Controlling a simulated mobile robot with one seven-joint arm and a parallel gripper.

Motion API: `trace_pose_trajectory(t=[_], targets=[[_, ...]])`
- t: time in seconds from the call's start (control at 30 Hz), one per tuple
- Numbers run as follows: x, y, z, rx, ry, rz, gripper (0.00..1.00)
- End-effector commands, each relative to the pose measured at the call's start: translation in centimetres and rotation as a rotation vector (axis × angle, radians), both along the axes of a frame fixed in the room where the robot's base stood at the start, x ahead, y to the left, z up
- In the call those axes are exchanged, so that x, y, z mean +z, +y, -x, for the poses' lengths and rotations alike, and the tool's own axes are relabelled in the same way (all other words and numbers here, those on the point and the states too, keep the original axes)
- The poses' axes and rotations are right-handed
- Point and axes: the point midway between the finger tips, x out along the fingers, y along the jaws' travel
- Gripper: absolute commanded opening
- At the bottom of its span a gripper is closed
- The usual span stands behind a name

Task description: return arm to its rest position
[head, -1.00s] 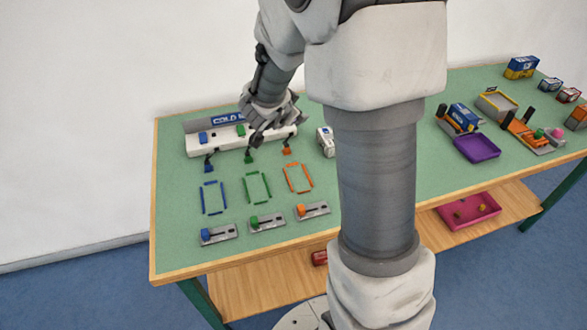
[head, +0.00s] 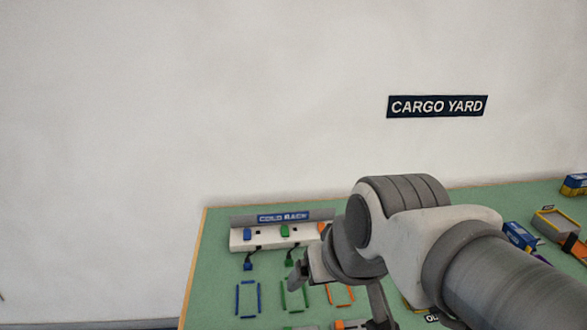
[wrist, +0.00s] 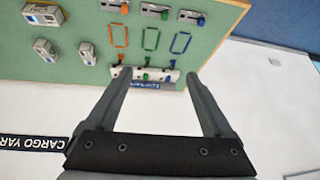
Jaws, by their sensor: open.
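My gripper (wrist: 157,80) is open and empty in the wrist view, its two dark fingers spread apart in the air. The rack and table lie beyond the fingertips, apart from them. In the head view my arm bends across the lower right. Its gripper end hangs over the table in front of the rack, and part of the end is hidden by the arm's own links.
The white "COLD RACK" unit (head: 270,237) stands at the green table's (head: 217,285) back left. Blue (head: 247,298) and green (head: 294,295) outlines lie before it. A "CARGO YARD" sign (head: 437,106) is on the wall. Several white boxes (wrist: 44,48) stand on the table.

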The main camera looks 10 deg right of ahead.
Motion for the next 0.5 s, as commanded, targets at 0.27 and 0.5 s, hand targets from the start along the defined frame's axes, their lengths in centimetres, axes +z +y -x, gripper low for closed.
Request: trace_pose_trajectory(t=[0.27, 0.5], targets=[[-0.4, -1.2, 2.8, 0.009, 0.05, 0.065, 0.86], [-0.3, -1.2, 2.8, 0.01, 0.05, 0.064, 0.86]])
